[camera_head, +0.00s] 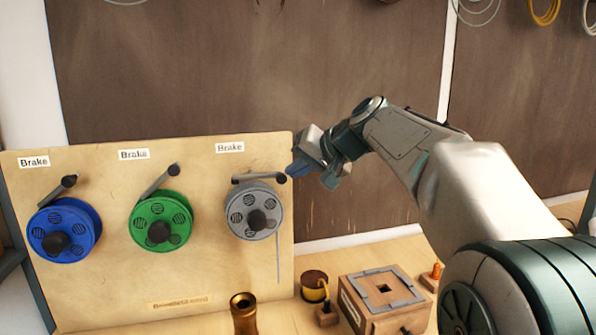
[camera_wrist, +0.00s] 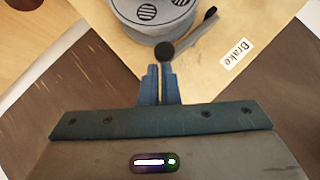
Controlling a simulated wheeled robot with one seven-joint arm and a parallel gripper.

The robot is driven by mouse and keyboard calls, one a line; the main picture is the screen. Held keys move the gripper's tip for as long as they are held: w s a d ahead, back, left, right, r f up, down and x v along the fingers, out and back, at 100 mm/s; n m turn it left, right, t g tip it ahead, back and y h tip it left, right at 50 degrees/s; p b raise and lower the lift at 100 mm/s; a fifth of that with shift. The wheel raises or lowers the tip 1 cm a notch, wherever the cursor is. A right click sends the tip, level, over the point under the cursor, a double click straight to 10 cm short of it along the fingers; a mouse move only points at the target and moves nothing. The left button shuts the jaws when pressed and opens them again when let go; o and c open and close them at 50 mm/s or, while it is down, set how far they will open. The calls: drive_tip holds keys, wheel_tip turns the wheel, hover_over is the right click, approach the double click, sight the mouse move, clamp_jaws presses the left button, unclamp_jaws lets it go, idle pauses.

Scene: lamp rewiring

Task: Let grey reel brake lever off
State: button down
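The grey reel (camera_head: 254,211) is the rightmost of three on the upright board. Its brake lever (camera_head: 258,178) lies about level across the top of the reel, under a "Brake" label, with a dark knob at its right end. In the wrist view, the lever (camera_wrist: 193,33) and its dark knob (camera_wrist: 165,52) show beside the grey reel (camera_wrist: 155,14). My gripper (camera_head: 293,170) is just right of the knob. In the wrist view its blue fingers (camera_wrist: 159,70) are together with only a thin slit between them, empty, tips close to the knob. Contact cannot be told.
The blue reel (camera_head: 64,230) and green reel (camera_head: 159,221) have levers slanting up to the right. A brass piece (camera_head: 243,313), a dark-topped spool (camera_head: 314,285) and a wooden box (camera_head: 384,298) stand on the table below. A dark wall panel is behind.

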drive_tip(key=shift+s+a+f, duration=0.1)
drive_tip(key=shift+a+f, duration=0.15)
drive_tip(key=shift+f, duration=0.2)
drive_tip(key=shift+r, duration=0.15)
